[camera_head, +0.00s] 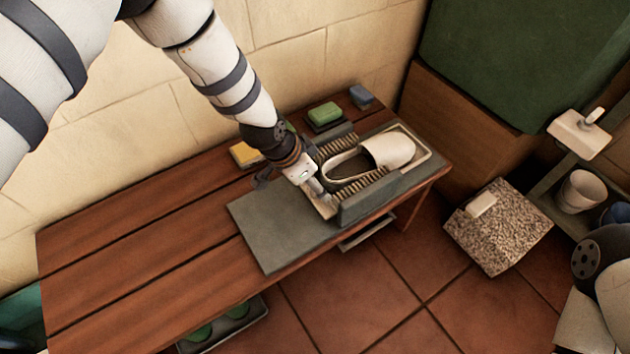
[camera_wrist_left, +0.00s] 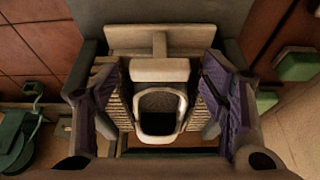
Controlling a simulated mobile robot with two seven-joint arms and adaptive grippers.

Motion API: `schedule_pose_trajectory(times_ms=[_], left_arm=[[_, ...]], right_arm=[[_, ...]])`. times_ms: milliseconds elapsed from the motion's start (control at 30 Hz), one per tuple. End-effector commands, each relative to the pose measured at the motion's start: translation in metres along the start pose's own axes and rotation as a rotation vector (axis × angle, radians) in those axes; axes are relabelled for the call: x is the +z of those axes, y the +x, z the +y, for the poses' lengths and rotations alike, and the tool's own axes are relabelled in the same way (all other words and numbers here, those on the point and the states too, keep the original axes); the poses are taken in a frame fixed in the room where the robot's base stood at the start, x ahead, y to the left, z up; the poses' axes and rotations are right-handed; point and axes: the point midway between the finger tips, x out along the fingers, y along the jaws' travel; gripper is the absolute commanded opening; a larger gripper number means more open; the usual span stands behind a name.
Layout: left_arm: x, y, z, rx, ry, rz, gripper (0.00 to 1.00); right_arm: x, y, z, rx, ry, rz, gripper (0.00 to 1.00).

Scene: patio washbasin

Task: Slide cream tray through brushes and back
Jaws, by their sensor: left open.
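The cream tray (camera_head: 427,158) lies in a grey brush station (camera_head: 385,196), between two bristle rows, the back brush (camera_head: 336,146) and the front brush (camera_head: 362,184). A white slipper-like shoe (camera_head: 392,150) is on the tray. My left gripper (camera_head: 318,204) is low at the tray's near-left end. In the left wrist view, its purple-padded fingers (camera_wrist_left: 158,100) stand apart on either side of a cream upright loop (camera_wrist_left: 160,124) and a cream crossbar (camera_wrist_left: 165,42). I cannot tell whether the fingers touch it. My right gripper is out of view; part of my right arm shows at the right edge.
A flat grey plate (camera_head: 285,228) extends left of the brushes on the wooden bench (camera_head: 150,250). Green (camera_head: 325,113), blue (camera_head: 361,96) and yellow (camera_head: 245,154) blocks line the wall side. A speckled stone block (camera_head: 500,228) stands right. The bench's left part is clear.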

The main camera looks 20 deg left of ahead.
Motion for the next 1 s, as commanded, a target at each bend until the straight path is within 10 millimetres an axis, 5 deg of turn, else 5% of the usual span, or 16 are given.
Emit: schedule_pose_trajectory(times_ms=[367, 667, 1000], left_arm=[[-0.001, 0.012, 0.000, 0.000, 0.001, 0.001, 0.67], [-0.001, 0.012, 0.000, 0.000, 0.001, 0.001, 0.01], [0.017, 0.001, 0.000, 0.000, -0.001, 0.000, 0.00]], right_arm=[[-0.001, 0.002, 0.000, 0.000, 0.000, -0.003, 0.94], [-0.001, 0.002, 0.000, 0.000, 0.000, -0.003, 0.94], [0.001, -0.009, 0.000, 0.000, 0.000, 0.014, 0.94]])
